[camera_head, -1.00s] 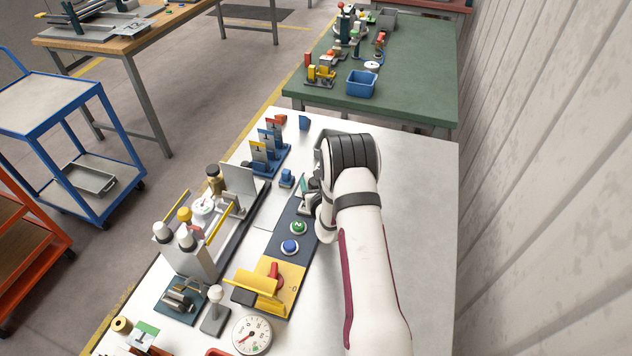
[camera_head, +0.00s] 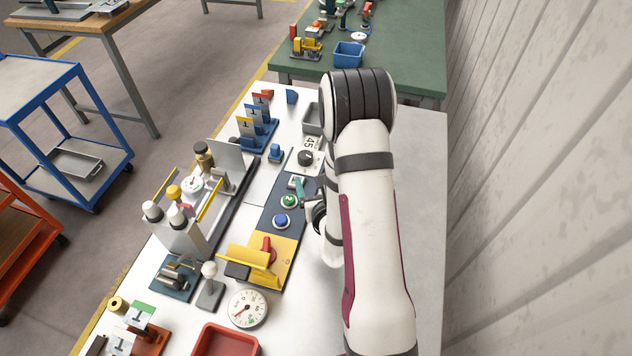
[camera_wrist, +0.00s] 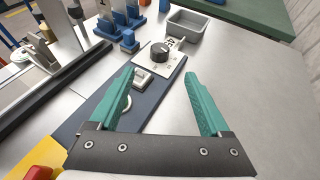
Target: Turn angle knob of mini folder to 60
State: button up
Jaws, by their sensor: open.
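The angle knob (camera_head: 306,158) is a dark round knob on a small white plate (camera_head: 317,167). A display (camera_head: 309,142) beside it reads 45. In the wrist view the knob (camera_wrist: 159,51) stands beyond my fingertips, with a light pointer mark on top. The mini folder (camera_head: 228,166), with its grey upright plate and long dark bed, is left of the control strip. My gripper (camera_wrist: 161,74) is open and empty, its two teal fingers apart, short of the knob and not touching it. In the head view my arm hides most of the gripper.
Near my gripper, a dark strip carries a green button (camera_head: 289,201) and a blue button (camera_head: 281,221). A yellow panel with a red switch (camera_head: 268,248) is closer. A grey tray (camera_head: 312,119) and a blue block (camera_head: 275,153) lie around the knob. The tabletop right of my arm is clear.

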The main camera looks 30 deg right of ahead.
jog(key=shift+s+a+r, duration=0.1)
jog(key=shift+s, duration=0.2)
